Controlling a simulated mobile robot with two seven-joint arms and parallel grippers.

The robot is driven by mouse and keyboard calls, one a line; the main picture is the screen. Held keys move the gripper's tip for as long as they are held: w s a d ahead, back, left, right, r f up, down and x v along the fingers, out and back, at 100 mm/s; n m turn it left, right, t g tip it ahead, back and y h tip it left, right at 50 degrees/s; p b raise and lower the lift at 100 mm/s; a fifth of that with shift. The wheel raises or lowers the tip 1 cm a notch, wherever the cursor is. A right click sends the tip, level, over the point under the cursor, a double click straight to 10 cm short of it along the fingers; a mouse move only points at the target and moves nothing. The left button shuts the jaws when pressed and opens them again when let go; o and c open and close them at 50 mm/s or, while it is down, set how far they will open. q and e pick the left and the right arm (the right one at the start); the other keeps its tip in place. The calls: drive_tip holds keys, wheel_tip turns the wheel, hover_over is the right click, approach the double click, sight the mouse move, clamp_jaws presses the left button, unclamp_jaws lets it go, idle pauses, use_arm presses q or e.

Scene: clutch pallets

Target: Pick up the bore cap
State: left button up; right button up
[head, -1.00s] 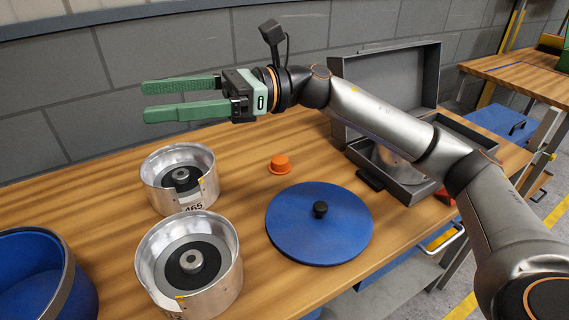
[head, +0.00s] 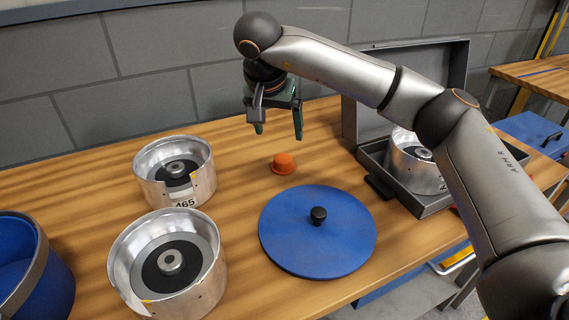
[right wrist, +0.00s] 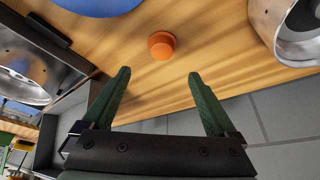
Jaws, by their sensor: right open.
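The bore cap (head: 283,163) is a small orange cap with a flange, standing on the wooden table behind the blue lid. It also shows in the right wrist view (right wrist: 161,45), beyond and between the fingertips. My right gripper (head: 279,134) points down above the table, just behind the cap. In the right wrist view its green fingers (right wrist: 158,72) are wide apart with nothing between them. The fingers are apart from the cap. My left gripper is not in view.
A blue round lid (head: 350,240) with a black knob lies in front of the cap. Two metal clutch housings (head: 205,185) (head: 212,292) stand to the left. A blue bin (head: 55,285) is at far left. An open grey case (head: 378,158) holding another housing is at right.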

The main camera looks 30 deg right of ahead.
sight(283, 158)
drive_tip(key=b+x, duration=0.1)
drive_tip(key=x, duration=1)
drive_tip(key=shift+w+a, duration=0.1)
drive_tip(key=shift+a, duration=0.05)
drive_tip(key=c, duration=1.4)
